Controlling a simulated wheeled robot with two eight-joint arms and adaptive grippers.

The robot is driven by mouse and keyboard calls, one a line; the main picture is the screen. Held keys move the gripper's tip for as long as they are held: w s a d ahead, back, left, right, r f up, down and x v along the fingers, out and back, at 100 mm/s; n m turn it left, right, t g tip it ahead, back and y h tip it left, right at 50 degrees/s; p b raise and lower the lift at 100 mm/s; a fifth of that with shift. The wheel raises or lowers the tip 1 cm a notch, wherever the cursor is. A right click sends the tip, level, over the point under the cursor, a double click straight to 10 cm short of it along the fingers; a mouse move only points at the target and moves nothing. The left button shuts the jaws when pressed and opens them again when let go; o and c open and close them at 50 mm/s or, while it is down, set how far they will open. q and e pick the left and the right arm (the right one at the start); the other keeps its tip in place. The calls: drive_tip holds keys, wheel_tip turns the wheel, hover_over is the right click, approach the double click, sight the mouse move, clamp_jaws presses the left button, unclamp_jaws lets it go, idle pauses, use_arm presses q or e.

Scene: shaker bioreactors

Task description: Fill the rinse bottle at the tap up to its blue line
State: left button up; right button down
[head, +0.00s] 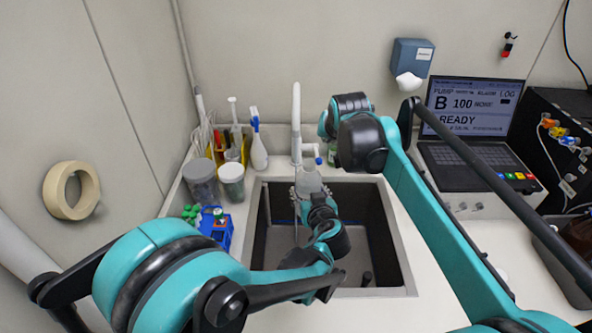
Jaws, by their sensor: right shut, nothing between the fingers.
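The clear rinse bottle (309,180) is upright over the sink (405,270), close in front of the white tap (296,125). My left gripper (309,193) is shut around the bottle, a finger on each side. The bottle's blue line and water level cannot be made out. A thin pale streak hangs beside the bottle; I cannot tell if it is water. My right gripper (332,156) is shut and empty, beside the tap's lever with its blue tip (318,160). My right arm's black joint partly hides it, and contact with the lever is unclear.
Left of the sink stand two lidded tubs (201,180), a white squeeze bottle (257,150), a yellow caddy (233,152) and a blue rack (216,226) with green-capped tubes. An open laptop (470,120) is at the right.

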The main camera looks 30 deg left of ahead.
use_arm(q)
drive_tip(key=s+d, duration=0.3)
drive_tip(key=shift+d+r+p, duration=0.1)
drive_tip(key=shift+r+p, duration=0.25)
drive_tip(key=shift+r, duration=0.05)
